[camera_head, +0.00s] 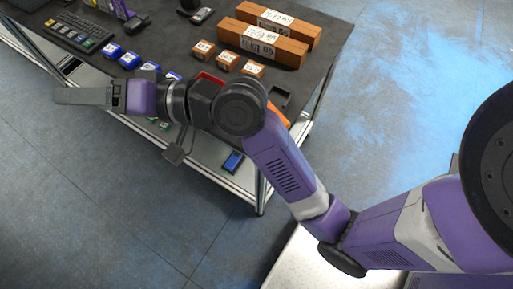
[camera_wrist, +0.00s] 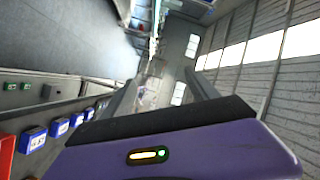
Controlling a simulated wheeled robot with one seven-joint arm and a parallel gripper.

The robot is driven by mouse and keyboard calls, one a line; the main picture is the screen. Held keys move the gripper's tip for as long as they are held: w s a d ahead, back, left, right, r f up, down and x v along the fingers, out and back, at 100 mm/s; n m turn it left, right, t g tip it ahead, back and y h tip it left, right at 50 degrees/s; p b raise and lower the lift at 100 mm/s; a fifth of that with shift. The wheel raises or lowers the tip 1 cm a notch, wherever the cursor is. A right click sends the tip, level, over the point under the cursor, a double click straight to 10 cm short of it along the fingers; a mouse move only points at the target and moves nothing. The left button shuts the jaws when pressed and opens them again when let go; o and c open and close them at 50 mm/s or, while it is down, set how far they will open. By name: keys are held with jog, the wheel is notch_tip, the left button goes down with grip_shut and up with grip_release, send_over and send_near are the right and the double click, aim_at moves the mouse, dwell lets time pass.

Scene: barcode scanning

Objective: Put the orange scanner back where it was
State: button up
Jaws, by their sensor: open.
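An orange object (camera_head: 277,114), likely the scanner, shows beside my arm at the front right corner of the dark table. My arm hides most of it, so its full shape and how it rests cannot be told. A black holder-like frame (camera_head: 282,97) is next to it. My gripper (camera_head: 62,96) points left, beyond the table's front edge and far from the orange object. In the wrist view my gripper (camera_wrist: 160,92) has its fingers apart with nothing held between them.
The table (camera_head: 318,50) carries long brown boxes (camera_head: 262,43), small orange-brown boxes (camera_head: 228,61), blue boxes (camera_head: 130,59) and a keyboard (camera_head: 78,32). A red container (camera_head: 209,77) is partly behind my arm. A blue item (camera_head: 233,161) lies on the lower shelf. Floor is clear at left.

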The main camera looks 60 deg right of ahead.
jog(key=s+d+f+m+h, duration=0.3)
jog(key=s+f+h, duration=0.5)
jog(key=s+f, duration=0.8)
jog(key=s+d+n, duration=0.3)
jog(key=s+n, duration=0.1)
jog(key=s, duration=0.5)
jog(key=s+d+n, duration=0.4)
jog(key=s+n, duration=0.1)
jog(key=s, duration=0.3)
jog(key=shift+s+d+r+g, duration=0.2)
jog(key=shift+s+r+g, duration=0.1)
jog(key=shift+s+r, duration=0.1)
jog(key=shift+f, duration=0.1)
